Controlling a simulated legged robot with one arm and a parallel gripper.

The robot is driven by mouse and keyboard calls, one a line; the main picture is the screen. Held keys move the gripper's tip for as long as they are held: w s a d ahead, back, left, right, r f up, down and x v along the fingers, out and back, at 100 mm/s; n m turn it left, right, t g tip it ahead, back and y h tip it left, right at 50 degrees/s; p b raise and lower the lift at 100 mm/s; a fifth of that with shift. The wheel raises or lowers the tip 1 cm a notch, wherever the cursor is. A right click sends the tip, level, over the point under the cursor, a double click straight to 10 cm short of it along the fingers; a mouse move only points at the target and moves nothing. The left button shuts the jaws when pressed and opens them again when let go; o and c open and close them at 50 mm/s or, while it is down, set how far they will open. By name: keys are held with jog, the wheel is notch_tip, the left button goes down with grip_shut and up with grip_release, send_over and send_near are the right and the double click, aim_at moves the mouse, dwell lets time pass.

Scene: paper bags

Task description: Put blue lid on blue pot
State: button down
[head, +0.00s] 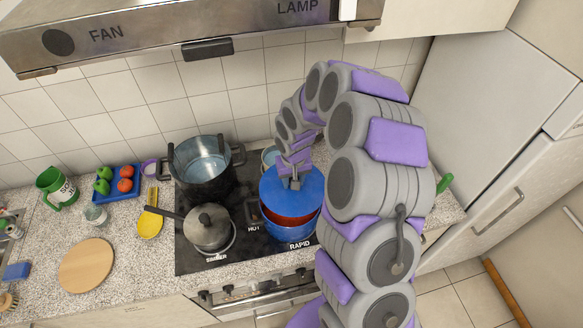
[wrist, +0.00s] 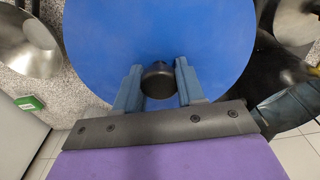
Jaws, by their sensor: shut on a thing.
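The blue lid (head: 290,198) is held by my gripper (head: 294,183) above the blue pot (head: 291,227) on the front right burner. The lid appears tilted, and the pot's red inside shows below its front edge. I cannot tell whether the lid touches the pot's rim. In the wrist view, my gripper (wrist: 157,85) has its two fingers on either side of the lid's dark knob (wrist: 158,82), and the blue lid (wrist: 160,35) fills the middle. The pot is mostly hidden by the lid there.
A large dark pot (head: 200,170) stands at the back left of the stove (head: 200,262). A lidded grey pan (head: 209,228) stands left of the blue pot. Another pot (head: 270,156) is partly hidden behind the lid. A round wooden board (head: 87,264) lies on the left counter.

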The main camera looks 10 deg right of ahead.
aim_at(292, 191)
jog(key=shift+f, duration=0.15)
jog(key=shift+a+f, duration=0.7)
jog(key=shift+a, duration=0.1)
jog(key=shift+a+f+b, duration=0.15)
jog(key=shift+f+b, duration=0.2)
jog(key=shift+f, duration=0.35)
jog(key=shift+f+b, duration=0.5)
jog(key=shift+f, duration=0.9)
jog(key=shift+d, duration=0.9)
jog(key=shift+a, duration=0.35)
jog(key=shift+d+f+b, duration=0.15)
jog(key=shift+d+b, duration=0.05)
jog(key=shift+b, duration=0.1)
